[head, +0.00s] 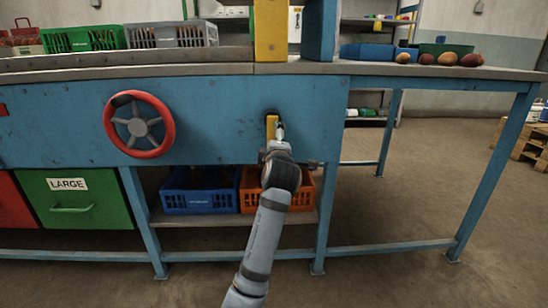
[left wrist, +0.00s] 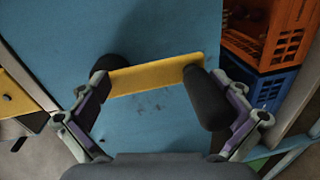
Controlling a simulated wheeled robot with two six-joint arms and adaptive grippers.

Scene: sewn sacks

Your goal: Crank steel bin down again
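A crank with a yellow arm (head: 271,126) is mounted on the blue bench front, its arm hanging about vertical. In the left wrist view the yellow arm (left wrist: 150,75) runs between a dark hub and a thick black grip (left wrist: 206,98). My left gripper (head: 280,131) is at the crank; in the left wrist view its fingers (left wrist: 165,105) are spread wide. The black grip lies close to the right finger; I cannot tell whether they touch. The grip is hidden by my gripper in the head view. No steel bin can be made out. My right gripper is not in view.
A red-rimmed handwheel (head: 139,124) is on the bench front to the left. Below are a blue crate (head: 198,198), an orange crate (head: 305,193) and a green drawer marked LARGE (head: 88,204). Several round brownish items lie on the right bench top.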

